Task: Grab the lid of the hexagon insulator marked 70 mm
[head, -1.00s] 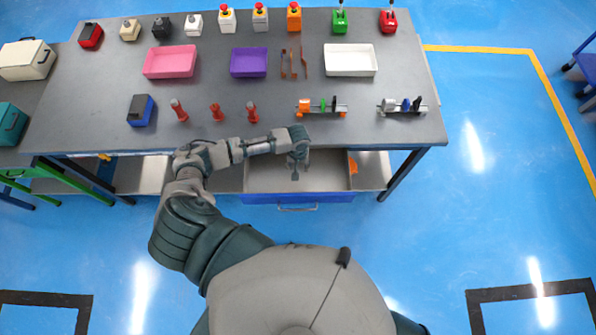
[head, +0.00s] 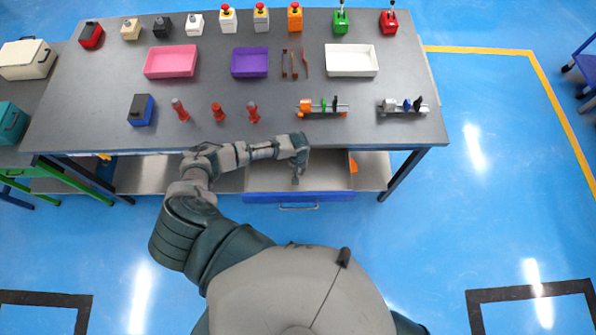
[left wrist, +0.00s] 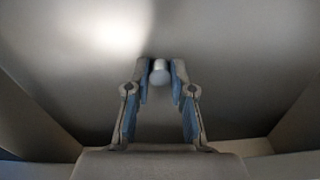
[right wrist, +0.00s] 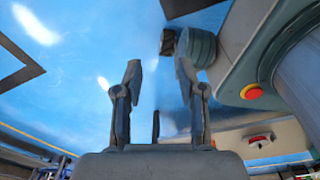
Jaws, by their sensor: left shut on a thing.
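My left gripper (head: 297,178) is over the open drawer (head: 335,178) under the table's front edge. In the left wrist view its fingertips (left wrist: 160,68) are shut on a small pale grey cylindrical piece (left wrist: 160,73); I cannot tell whether it is the lid, and no marking can be read. Three red insulators (head: 180,110), (head: 217,112), (head: 252,112) stand upright near the front of the table, left of centre; their markings are too small to read. My right gripper (right wrist: 155,72) shows only in the right wrist view, open and empty.
Pink (head: 171,61), purple (head: 249,62) and white (head: 351,60) trays lie on the grey table. Two small assemblies stand front right (head: 321,107), (head: 403,106), and a blue box (head: 141,110) front left. An orange piece (head: 353,166) lies at the drawer's right side.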

